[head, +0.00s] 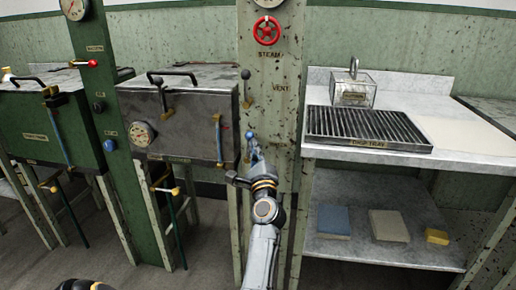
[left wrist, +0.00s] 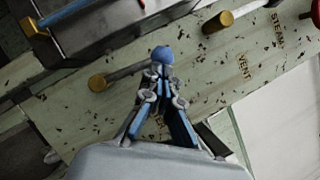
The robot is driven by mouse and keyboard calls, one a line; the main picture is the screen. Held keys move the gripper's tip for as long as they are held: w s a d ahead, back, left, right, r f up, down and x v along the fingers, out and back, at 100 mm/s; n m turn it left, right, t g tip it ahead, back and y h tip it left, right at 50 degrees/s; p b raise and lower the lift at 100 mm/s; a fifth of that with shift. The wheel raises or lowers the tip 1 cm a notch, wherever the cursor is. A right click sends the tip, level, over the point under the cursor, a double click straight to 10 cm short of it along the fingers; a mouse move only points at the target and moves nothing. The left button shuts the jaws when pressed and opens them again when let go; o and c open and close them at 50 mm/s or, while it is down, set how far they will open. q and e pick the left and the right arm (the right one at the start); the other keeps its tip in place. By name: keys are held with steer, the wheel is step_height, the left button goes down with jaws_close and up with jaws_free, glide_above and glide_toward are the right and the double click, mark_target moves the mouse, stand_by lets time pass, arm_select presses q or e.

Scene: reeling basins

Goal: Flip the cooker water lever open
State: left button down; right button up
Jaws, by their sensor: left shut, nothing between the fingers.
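A lever with a blue knob (head: 249,134) stands upright on the pale green post, right of the grey metal cooker (head: 182,108). In the left wrist view, its blue knob (left wrist: 162,53) is just beyond my fingertips, and its rod runs left to a brass pivot (left wrist: 97,83). My left gripper (head: 254,147) is shut and empty, its tips at or very near the knob. It also shows in the left wrist view (left wrist: 160,78). Whether the tips touch the knob I cannot tell. My right gripper is not in view.
Above is a dark-knobbed lever (head: 246,75) by the VENT label and a red STEAM handwheel (head: 267,30). A blue-handled bar (head: 219,140) is on the cooker's right side. A counter with a drip tray (head: 368,143) stands to the right.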

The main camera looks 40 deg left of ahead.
mark_target(250, 105)
arm_select(q)
steer(key=shift+a+r, duration=0.15)
steer(key=shift+r, duration=0.1)
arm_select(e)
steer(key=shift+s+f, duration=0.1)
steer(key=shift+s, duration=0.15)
arm_select(q)
steer(key=shift+r, duration=0.2)
steer(key=c, duration=1.8)
jaws_free()
step_height(250, 105, up, 9)
steer(key=shift+d+f, duration=0.2)
steer(key=shift+d, duration=0.2)
steer(key=shift+s+a+r, duration=0.15)
steer(key=shift+a+r, duration=0.2)
steer(key=shift+r, duration=0.05)
jaws_close()
steer(key=shift+a, duration=0.3)
steer(key=shift+d, duration=0.2)
steer(key=shift+f, duration=0.1)
